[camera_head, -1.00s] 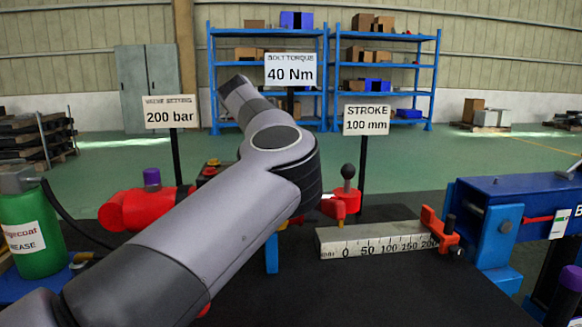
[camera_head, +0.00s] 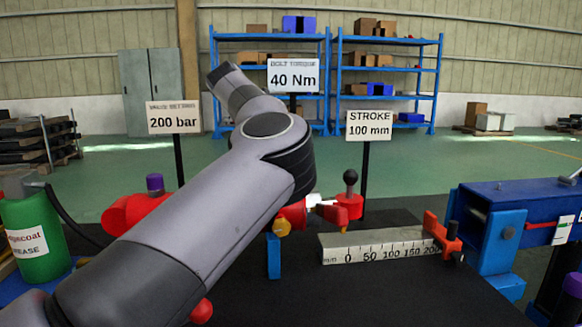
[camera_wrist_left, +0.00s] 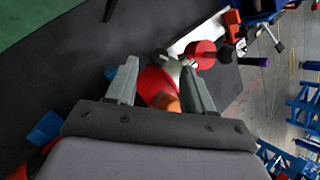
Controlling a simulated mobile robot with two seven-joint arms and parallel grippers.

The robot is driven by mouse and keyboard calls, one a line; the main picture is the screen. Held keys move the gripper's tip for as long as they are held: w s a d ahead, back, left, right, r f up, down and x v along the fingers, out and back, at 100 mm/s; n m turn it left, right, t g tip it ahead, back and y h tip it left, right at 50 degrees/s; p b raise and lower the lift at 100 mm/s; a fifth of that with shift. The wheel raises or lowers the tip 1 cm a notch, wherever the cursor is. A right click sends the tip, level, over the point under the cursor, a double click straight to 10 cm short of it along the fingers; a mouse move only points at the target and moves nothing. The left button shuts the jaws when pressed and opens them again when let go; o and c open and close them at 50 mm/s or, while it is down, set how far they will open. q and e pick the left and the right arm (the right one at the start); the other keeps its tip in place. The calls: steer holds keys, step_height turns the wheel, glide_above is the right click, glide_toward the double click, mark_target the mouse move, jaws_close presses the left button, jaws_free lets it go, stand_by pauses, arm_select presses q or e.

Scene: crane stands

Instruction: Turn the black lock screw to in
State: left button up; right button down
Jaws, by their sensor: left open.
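A black ball knob (camera_head: 350,176) on a red body (camera_head: 348,206) stands farther left; I cannot tell for certain which black part is the lock screw. In the head view my left arm hides its gripper. In the left wrist view my left gripper (camera_wrist_left: 160,67) is open, with a red part (camera_wrist_left: 155,82) with an orange end showing between and beyond its fingers. I cannot tell whether they touch it. My right gripper is not in view.
A blue frame (camera_head: 500,235) stands at the right. A green grease can (camera_head: 32,232) and a red cylinder with a purple cap (camera_head: 154,184) are at the left. Signs on posts stand behind. The dark table in front of the scale bar is clear.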

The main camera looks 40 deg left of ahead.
arm_select(q)
steer(key=v, duration=0.2)
steer(key=shift+s+a+r, duration=0.1)
steer(key=shift+s+r, duration=0.1)
steer(key=shift+r, duration=0.15)
steer(key=w+d+n+g+y+p, duration=0.1)
steer(key=d+n+g+y+p, duration=0.1)
steer(key=n+p, duration=0.1)
steer(key=w+d+n+g+y+p, duration=0.1)
steer(key=n+y+p, duration=0.2)
steer(key=w+d+n+g+y+p, duration=0.1)
steer(key=d+n+g+y+p, duration=0.1)
steer(key=n+p, duration=0.1)
steer(key=shift+w+d+r+g+p, duration=0.3)
steer(key=shift+w+d+p, duration=0.05)
steer(key=shift+p, duration=0.05)
steer(key=shift+f+y, duration=0.2)
steer(key=shift+y, duration=0.1)
steer(key=x, duration=0.7)
